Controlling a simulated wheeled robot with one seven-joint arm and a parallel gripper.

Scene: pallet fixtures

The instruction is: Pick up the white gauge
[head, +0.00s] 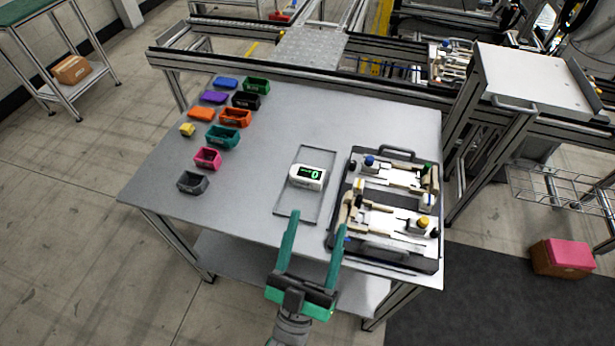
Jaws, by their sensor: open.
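The white gauge (308,176) is a small rounded block with a dark display showing a green digit. It lies on a flat grey tray (294,207) in the middle right of the table. My gripper (315,226) has two long green fingers, spread apart and empty. In the picture, its fingertips are below the gauge, by the tray's near end. I cannot tell how high the fingers are above the table.
A dark pallet fixture (335,233) with several parts stands close to the right of the tray. Several coloured bins, among them a grey bin (193,182), line the left of the grey table (255,215). Table space between bins and tray is clear.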

